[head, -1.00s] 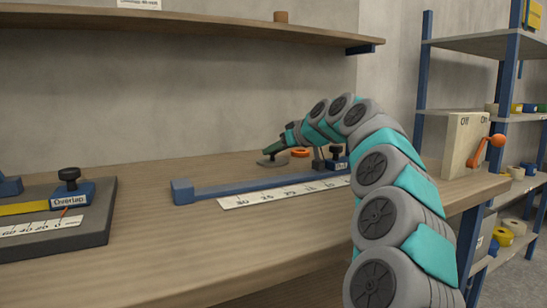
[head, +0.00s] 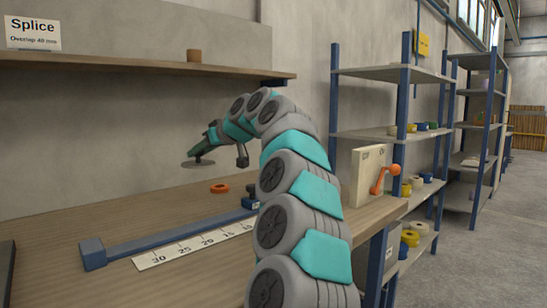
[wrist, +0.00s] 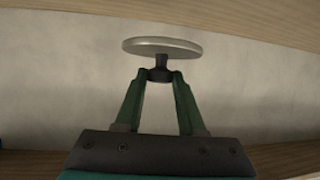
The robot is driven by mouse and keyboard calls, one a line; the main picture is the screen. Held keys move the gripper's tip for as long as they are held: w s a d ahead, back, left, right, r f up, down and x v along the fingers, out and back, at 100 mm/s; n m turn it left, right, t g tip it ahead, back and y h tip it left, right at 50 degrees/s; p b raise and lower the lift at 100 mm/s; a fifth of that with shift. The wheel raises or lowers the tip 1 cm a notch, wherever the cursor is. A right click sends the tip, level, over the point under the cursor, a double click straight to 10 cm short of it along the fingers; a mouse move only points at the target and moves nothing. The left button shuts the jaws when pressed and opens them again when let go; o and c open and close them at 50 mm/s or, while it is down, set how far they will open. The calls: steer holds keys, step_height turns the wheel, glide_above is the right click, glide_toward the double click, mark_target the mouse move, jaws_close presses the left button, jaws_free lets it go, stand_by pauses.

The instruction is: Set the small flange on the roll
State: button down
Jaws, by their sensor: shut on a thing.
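My gripper (head: 204,149) is shut on the dark knob of a small grey disc-shaped flange (head: 197,163). It holds the flange above the bench, clear of it, with the disc roughly level. In the wrist view the green fingers (wrist: 159,78) pinch the knob, and the flange's pale disc (wrist: 162,46) shows beyond the fingertips. An orange ring (head: 219,188), perhaps a tape roll, lies flat on the bench below and slightly right of the flange. A small brown roll-like cylinder (head: 194,56) stands on the wall shelf above. I cannot tell which one is the roll.
A blue bar (head: 165,238) and a white ruler (head: 185,249) lie across the bench (head: 90,205). The wall shelf (head: 120,63) overhangs the back. A beige box with an orange lever (head: 378,180) stands at the bench's right end. Racks (head: 375,135) hold several tape rolls beyond.

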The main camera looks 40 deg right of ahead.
steer(key=s+d+r+m+g+h+b, duration=0.1)
steer(key=s+d+r+m+h, duration=0.25)
steer(key=s+d, duration=0.6)
steer(key=s+d+r+m+g+h+b, duration=0.1)
steer(key=s+d+r+m+h, duration=0.35)
steer(key=s, duration=0.75)
steer(key=w+d+f+p, duration=0.1)
steer(key=w+d+f, duration=0.2)
steer(key=w+d, duration=0.2)
steer(key=w+d+f+h+p, duration=0.1)
steer(key=w+d+f+p, duration=0.1)
steer(key=w+d, duration=0.4)
steer(key=shift+w+d+f, duration=0.15)
steer(key=shift+w+f, duration=0.55)
steer(key=shift+f, duration=0.1)
steer(key=shift+f, duration=0.15)
steer(key=c, duration=0.5)
jaws_free()
